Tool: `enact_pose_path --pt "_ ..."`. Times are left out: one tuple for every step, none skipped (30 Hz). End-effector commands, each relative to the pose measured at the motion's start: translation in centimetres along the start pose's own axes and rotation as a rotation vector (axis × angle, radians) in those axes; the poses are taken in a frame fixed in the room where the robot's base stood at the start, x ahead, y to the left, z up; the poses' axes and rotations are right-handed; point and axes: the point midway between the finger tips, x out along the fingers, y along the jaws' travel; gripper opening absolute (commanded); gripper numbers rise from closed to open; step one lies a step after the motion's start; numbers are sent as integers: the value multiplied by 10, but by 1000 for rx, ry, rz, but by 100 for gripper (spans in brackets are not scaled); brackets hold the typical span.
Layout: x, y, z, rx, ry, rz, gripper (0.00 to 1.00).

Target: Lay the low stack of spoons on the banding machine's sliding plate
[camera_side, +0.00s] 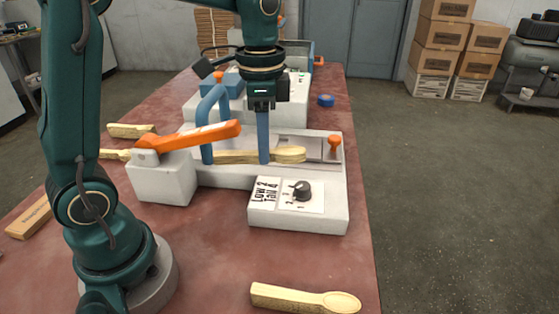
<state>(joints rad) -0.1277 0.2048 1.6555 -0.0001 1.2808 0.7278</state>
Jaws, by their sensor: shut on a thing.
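A low stack of pale wooden spoons (232,157) lies lengthwise over the banding machine (225,180). Its right end reaches over the grey sliding plate (315,146), which has an orange knob. My gripper (264,160) points straight down with its blue fingers at the stack, right of the blue arch. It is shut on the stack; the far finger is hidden. The stack looks level and very near the machine's top, but I cannot tell whether it touches the plate. Its left part passes behind the blue arch (207,125) and the orange lever (200,136).
The dial block (300,207), labelled "Low 2 Tall 4", stands in front. Another spoon stack (305,298) lies at the table's front edge. More spoon pieces (131,130) lie at left. A second machine (195,107) and blue tape roll (326,100) are behind.

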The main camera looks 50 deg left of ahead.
Motion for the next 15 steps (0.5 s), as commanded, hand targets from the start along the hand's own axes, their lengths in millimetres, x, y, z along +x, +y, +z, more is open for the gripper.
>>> enact_pose_path --pt "-8 -3 2 -91 4 -3 0" --pt "-11 -3 4 -145 4 -3 0" --pt "-15 -3 6 -218 3 -2 0" --pt "-18 -3 7 -268 3 -2 0" --pt "-20 -3 9 -317 3 -2 0" --pt "-23 -3 10 -377 3 -2 0" --pt "-24 -2 11 -417 1 -1 0" --pt "-26 -1 12 -453 1 -1 0" --pt "-27 0 14 -494 1 -1 0" --pt "-27 0 14 -520 1 0 0" --pt "-28 1 15 -543 0 0 0" --pt "-28 2 16 -564 0 0 0" --pt "-28 2 16 -572 0 0 0" --pt "-28 2 16 -572 -1 0 0" --pt "-27 2 15 -559 -1 0 0"
